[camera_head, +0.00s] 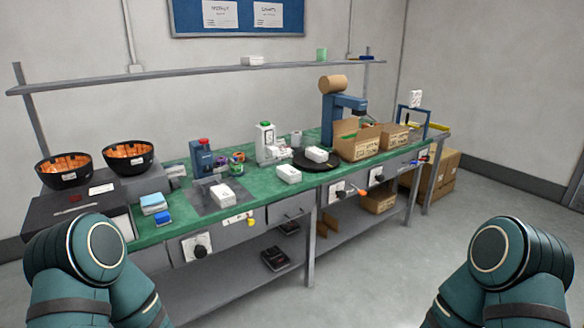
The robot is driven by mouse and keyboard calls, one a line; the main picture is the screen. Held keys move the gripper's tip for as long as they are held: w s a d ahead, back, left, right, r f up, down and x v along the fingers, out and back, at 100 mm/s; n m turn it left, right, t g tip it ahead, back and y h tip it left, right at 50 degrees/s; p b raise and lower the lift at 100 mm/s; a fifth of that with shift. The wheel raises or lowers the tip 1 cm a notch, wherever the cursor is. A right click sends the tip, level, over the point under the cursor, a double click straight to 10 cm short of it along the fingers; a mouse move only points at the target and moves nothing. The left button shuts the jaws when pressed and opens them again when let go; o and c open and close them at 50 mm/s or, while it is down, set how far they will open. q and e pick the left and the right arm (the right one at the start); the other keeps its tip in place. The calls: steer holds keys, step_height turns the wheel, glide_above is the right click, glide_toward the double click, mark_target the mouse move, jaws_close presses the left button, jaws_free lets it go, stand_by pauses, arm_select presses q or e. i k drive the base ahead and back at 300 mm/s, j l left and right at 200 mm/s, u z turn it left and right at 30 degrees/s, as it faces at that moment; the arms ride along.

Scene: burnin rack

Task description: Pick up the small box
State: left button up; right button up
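Several small white boxes stand on the green-topped workbench (262,203); I cannot tell which one the task names. One white box (222,194) lies on a dark grey pad near the front edge. A second white box (288,174) sits on the green top to its right. A third white box (316,154) lies on a round black plate (329,164) further right. Only teal parts of my two arms show, at the lower left and lower right corners, well short of the bench. Neither gripper is in the view.
Two black bowls with orange insides (128,157) stand at the left end. Open cardboard boxes (360,142) and a blue machine (341,107) stand at the right. A shelf rail (190,75) runs above the bench. The floor in front is clear.

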mark_target(287, 173)
steer(key=i+l, duration=0.2)
steer(key=i, duration=0.2)
steer(key=i+l, duration=0.2)
steer(key=i, duration=0.25)
steer(key=i+l, duration=0.15)
steer(key=i, duration=0.25)
steer(key=u, duration=0.05)
